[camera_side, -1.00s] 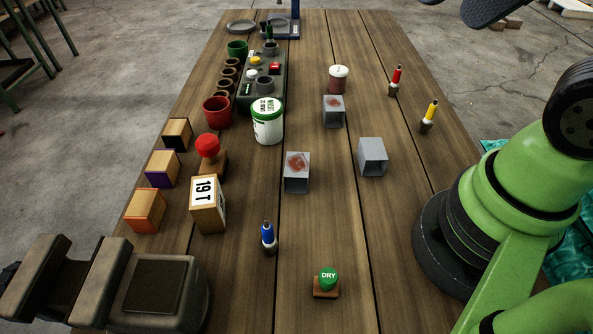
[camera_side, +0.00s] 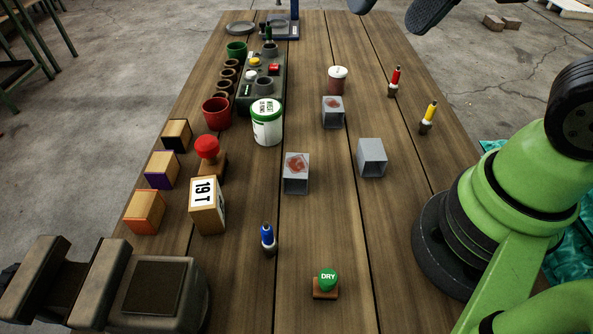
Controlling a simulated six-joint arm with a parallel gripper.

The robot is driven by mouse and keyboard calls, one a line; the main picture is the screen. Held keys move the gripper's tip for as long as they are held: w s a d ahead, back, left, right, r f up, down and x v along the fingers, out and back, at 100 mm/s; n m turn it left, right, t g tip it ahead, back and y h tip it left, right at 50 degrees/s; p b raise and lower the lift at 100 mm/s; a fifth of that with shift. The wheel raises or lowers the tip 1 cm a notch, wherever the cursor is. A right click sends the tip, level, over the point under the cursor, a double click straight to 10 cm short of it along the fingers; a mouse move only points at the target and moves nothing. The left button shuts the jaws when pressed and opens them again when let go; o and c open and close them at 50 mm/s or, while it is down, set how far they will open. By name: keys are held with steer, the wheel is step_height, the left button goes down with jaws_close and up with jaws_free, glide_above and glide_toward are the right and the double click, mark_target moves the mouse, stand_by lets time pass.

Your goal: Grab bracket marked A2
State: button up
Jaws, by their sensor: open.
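Three grey metal box-shaped pieces that could be brackets stand on the wooden table. The near bracket (camera_side: 296,180) and the far bracket (camera_side: 333,117) have reddish marks on top. The right bracket (camera_side: 371,157) is plain grey. I cannot read an A2 mark on any of them. My gripper (camera_side: 388,16) shows only as two dark fingers at the top edge, spread apart with nothing between them. It is well above and apart from the brackets. The rest of it is out of frame.
Red (camera_side: 395,80), yellow (camera_side: 428,119) and blue (camera_side: 268,240) markers stand upright around the brackets. A white-and-green tub (camera_side: 267,123), a 19 T block (camera_side: 207,207) and a green DRY stamp (camera_side: 327,283) are nearby. A vise (camera_side: 110,280) sits at front left. The table (camera_side: 330,215) has bare room between them.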

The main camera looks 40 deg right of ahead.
steer(key=w+a+f+m+g+h, duration=0.1)
steer(key=w+a+f+m+g, duration=0.15)
steer(key=w+f, duration=0.6)
steer(key=m+g, duration=0.1)
steer(key=g, duration=0.1)
glide_above(297, 165)
steer(key=shift+h, duration=0.4)
step_height(297, 165, down, 13)
steer(key=shift+s+f, duration=0.1)
steer(key=shift+f, duration=3)
steer(key=c, duration=1.1)
steer(key=shift+c, duration=0.2)
steer(key=shift+r, duration=0.1)
